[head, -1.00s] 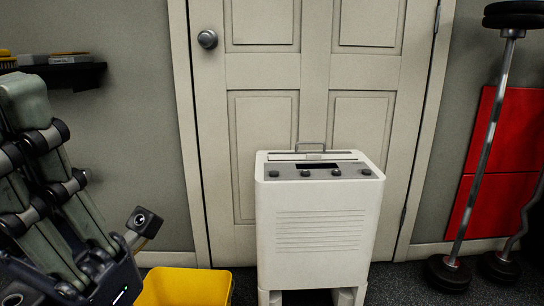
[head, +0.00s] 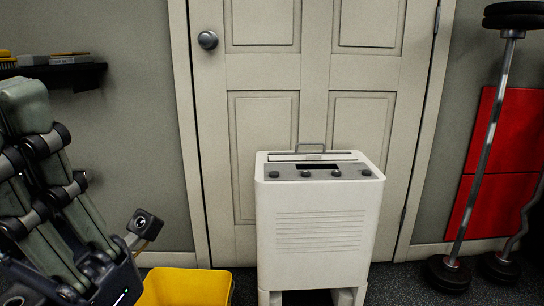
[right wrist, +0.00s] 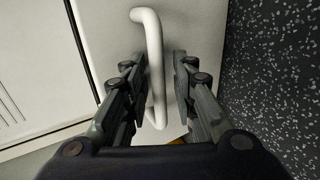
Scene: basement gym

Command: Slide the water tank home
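The white dehumidifier (head: 318,225) stands upright against the door in the head view. A dark opening shows between its legs at the bottom edge. In the right wrist view, a pale panel that looks like the water tank's front (right wrist: 195,28) carries a white bar handle (right wrist: 152,50). The dehumidifier's slatted front (right wrist: 30,70) lies left of a seam. My right gripper (right wrist: 160,88) is open, with one finger on each side of the handle; I cannot tell whether either touches it. My left arm shows at the left of the head view, but its fingertips are not in view.
A yellow bucket (head: 186,288) stands left of the dehumidifier, near my left arm. A barbell (head: 482,150) and red panels (head: 500,170) lean at the right wall. A shelf (head: 62,74) is at the upper left. Dark speckled floor (right wrist: 280,80) lies beside the tank.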

